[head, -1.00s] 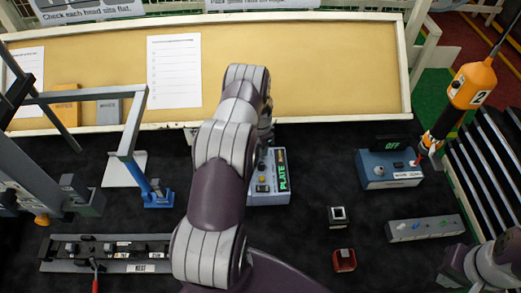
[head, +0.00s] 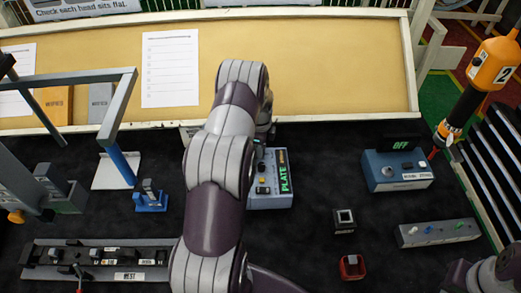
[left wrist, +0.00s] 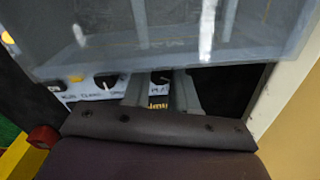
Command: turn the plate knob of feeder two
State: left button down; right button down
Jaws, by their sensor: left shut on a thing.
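The control box (head: 268,190) with a green PLATE readout stands on the dark bench, partly hidden by my left arm. In the left wrist view its white panel (left wrist: 88,92) shows a row of dark knobs and a yellow button. My left gripper (left wrist: 160,82) has its fingers on either side of the dark plate knob (left wrist: 160,76), whose label begins "PL", and is shut on it. In the head view the left gripper is mostly behind my arm at the box's far side. My right gripper is not visible; only part of my right arm shows at the lower right.
A blue box (head: 397,172) reading OFF stands to the right, beside a hanging orange screwdriver (head: 490,72) marked 2. A grey strip (head: 437,233) with coloured pieces, a small red block (head: 352,267) and a nest fixture (head: 100,255) lie nearer. A pale translucent body (left wrist: 170,40) overhangs the wrist view.

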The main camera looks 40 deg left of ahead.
pick_arm(q)
jog(key=shift+w+r+m, duration=0.1)
jog(key=shift+m, duration=0.4)
jog(key=c, duration=1.2)
grip_release()
jog(key=shift+o, duration=0.2)
jog(key=shift+r+b, duration=0.3)
jog(key=shift+b, duration=0.15)
notch_tip(320, 180, up, 12)
jog(key=b, duration=0.2)
